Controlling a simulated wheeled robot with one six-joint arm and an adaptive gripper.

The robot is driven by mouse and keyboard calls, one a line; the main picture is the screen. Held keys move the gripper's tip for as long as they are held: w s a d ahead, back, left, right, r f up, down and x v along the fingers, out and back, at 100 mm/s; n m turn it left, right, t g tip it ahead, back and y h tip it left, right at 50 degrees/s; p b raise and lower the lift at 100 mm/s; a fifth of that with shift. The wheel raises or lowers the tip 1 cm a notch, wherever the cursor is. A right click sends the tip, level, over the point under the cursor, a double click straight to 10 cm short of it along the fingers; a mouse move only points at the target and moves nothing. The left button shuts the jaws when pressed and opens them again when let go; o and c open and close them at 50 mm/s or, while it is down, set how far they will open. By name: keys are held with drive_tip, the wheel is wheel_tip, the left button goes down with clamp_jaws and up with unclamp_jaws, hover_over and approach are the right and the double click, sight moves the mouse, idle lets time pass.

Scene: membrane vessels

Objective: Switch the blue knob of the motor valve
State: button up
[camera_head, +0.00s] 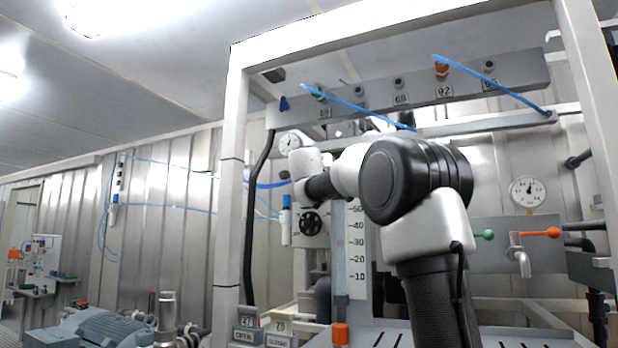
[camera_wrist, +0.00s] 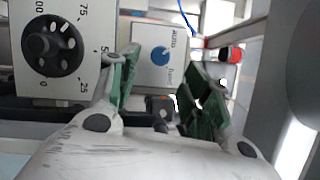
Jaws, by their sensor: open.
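The motor valve is a light grey housing (camera_wrist: 80,40) with a black dial (camera_wrist: 52,50) marked 0 to 100, at the upper left of the wrist view. To its right is a panel with the small blue knob (camera_wrist: 160,56), marked "auto" above. My gripper (camera_wrist: 161,64) is open, its green-padded fingers to the left and right of the knob in the picture. Nothing is between them; contact with the knob cannot be told. In the head view the black dial (camera_head: 311,222) shows left of my arm. The blue knob and my fingers cannot be made out there.
A white frame post (camera_head: 230,190) stands left of the valve. A level scale (camera_head: 355,250) is just right of it. An overhead bar (camera_head: 370,92) carries several numbered fittings with blue hoses. A red fitting (camera_wrist: 236,55) lies beyond my right finger in the wrist view.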

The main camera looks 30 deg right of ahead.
drive_tip(key=v, duration=0.5)
drive_tip(key=shift+s+a+f, duration=0.1)
drive_tip(key=shift+s+a, duration=0.1)
drive_tip(key=shift+s, duration=0.1)
